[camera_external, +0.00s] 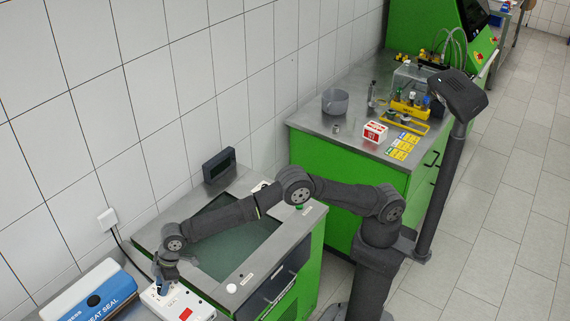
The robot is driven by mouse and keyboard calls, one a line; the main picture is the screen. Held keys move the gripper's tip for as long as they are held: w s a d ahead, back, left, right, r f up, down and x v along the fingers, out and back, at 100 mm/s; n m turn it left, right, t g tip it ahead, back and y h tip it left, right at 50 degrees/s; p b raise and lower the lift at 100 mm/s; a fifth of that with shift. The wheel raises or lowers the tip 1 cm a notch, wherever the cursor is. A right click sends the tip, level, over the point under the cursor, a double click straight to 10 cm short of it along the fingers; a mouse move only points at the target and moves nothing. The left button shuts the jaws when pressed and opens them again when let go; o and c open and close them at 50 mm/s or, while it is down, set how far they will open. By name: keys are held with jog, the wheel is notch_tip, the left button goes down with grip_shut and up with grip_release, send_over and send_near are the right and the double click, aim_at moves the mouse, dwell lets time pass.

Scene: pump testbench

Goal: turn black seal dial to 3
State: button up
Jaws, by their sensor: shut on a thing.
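My gripper (164,284) points down at the far lower left, over the back left part of a white control box (200,306). Its fingers are shut on the black seal dial at the box top. The dial is hidden by the fingers, and its setting cannot be read. The box has a red switch (185,314) on its top, right of and nearer than my gripper. The box is cut off by the bottom edge of the picture.
A blue and white heat sealer (95,294) stands just left of the box. Right of the box is a green bench with a sunken glassy panel (228,240) and a dark display (219,165) behind. A second green bench carries a grey bowl (335,101) and a red-white box (375,132).

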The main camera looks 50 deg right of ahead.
jog(key=o, duration=1)
jog(key=v, duration=1.7)
jog(key=shift+s+d+r, duration=0.1)
jog(key=shift+s+d, duration=0.05)
jog(key=shift+d, duration=0.05)
jog(key=x, duration=1.7)
jog(key=shift+a, duration=0.2)
